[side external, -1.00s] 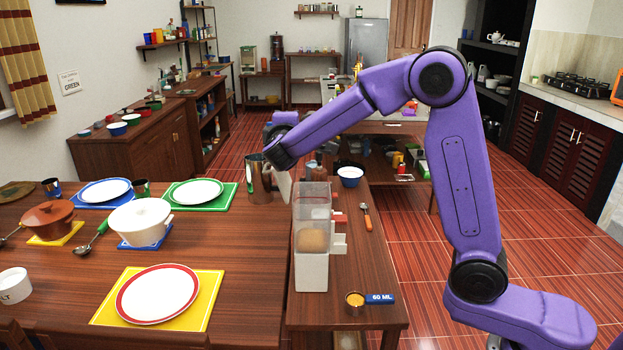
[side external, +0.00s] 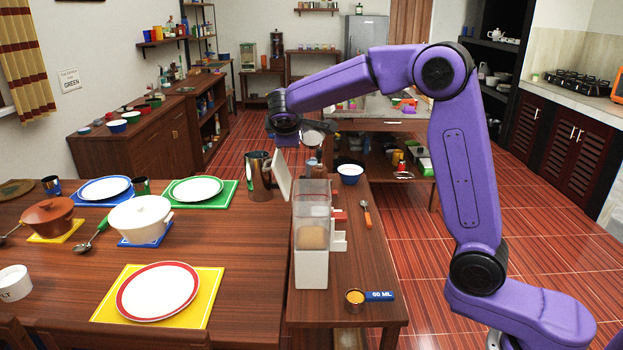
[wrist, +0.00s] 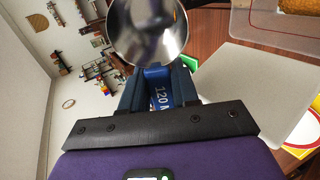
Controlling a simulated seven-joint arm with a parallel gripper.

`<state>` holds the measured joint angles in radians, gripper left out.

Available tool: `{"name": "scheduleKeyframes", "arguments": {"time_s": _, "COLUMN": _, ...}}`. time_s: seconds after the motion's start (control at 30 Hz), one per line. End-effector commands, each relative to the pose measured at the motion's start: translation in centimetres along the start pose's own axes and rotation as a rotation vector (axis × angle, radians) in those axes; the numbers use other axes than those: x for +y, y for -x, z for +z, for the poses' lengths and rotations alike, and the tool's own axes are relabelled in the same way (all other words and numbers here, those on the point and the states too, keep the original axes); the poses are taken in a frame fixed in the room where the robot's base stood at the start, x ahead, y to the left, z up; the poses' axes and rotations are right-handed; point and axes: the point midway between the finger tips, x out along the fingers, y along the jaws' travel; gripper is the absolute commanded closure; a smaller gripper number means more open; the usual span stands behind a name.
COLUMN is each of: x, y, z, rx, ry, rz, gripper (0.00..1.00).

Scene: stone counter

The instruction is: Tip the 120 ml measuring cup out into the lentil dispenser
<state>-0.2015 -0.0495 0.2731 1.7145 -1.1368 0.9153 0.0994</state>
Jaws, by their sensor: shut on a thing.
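The 120 ml measuring cup (wrist: 150,38) is a shiny metal cup with a blue handle (wrist: 160,92). My gripper (wrist: 157,75) is shut on that handle. In the side view the cup (side external: 314,139) is held in the air above and behind the lentil dispenser, looking tilted. I see mostly bare metal inside it, with a small orange-brown patch near the rim; whether that is lentils or reflection I cannot tell. The lentil dispenser (side external: 312,216) is a clear bin on a white base, partly filled with orange-brown lentils (side external: 313,238). Its pale lid (side external: 283,176) stands open. The bin's corner (wrist: 268,14) shows in the wrist view.
A metal pitcher (side external: 259,178) stands left of the lid. A 60 ml cup (side external: 355,298) with yellow-orange contents sits at the front. A blue-and-white bowl (side external: 350,173) and an orange-handled spoon (side external: 366,214) lie to the right. The plates and pots are on the left table.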

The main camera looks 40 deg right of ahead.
Motion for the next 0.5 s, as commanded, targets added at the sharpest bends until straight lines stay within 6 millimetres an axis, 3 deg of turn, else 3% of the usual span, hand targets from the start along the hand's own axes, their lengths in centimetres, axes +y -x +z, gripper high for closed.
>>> {"name": "scheduleKeyframes", "arguments": {"time_s": 0.5, "x": 1.3, "y": 0.0, "z": 0.1, "rx": -0.001, "ry": -0.003, "rz": -0.215, "gripper": 1.0}}
